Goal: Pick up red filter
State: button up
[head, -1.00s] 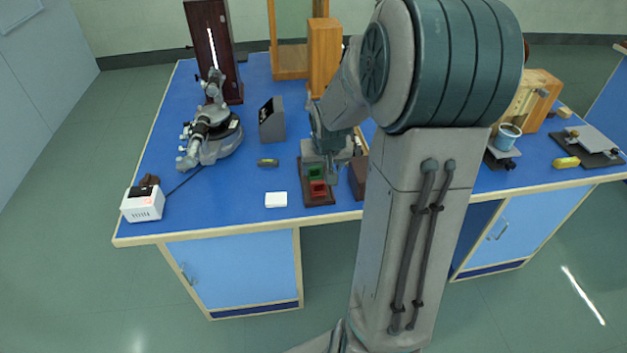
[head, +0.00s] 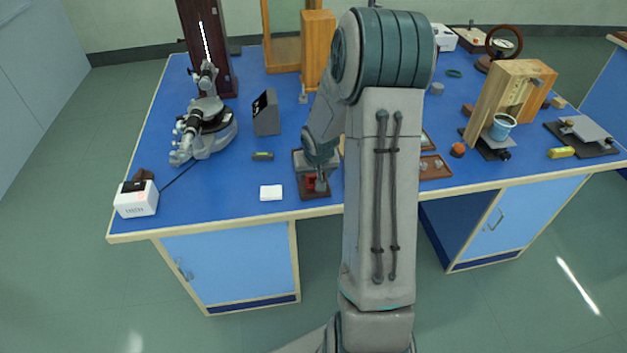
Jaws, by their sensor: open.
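The red filter (head: 311,183) sits in a dark wooden holder (head: 316,195) near the front edge of the blue bench. My gripper (head: 317,180) is open and reaches down over the holder, right at the red filter. Its fingers and wrist cover part of the filter, and I cannot tell whether they touch it. The green filter that stood behind the red one is hidden by my gripper.
A white pad (head: 271,192) and a small level (head: 263,156) lie left of the holder. A spectrometer (head: 206,130), a white box (head: 136,199) and a grey display (head: 266,113) stand further left. Wooden trays (head: 434,168) lie right of my arm.

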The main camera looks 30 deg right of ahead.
jog(key=shift+x, duration=1.15)
jog(key=c, duration=1.1)
jog(key=shift+o, duration=0.2)
jog(key=shift+r, duration=0.15)
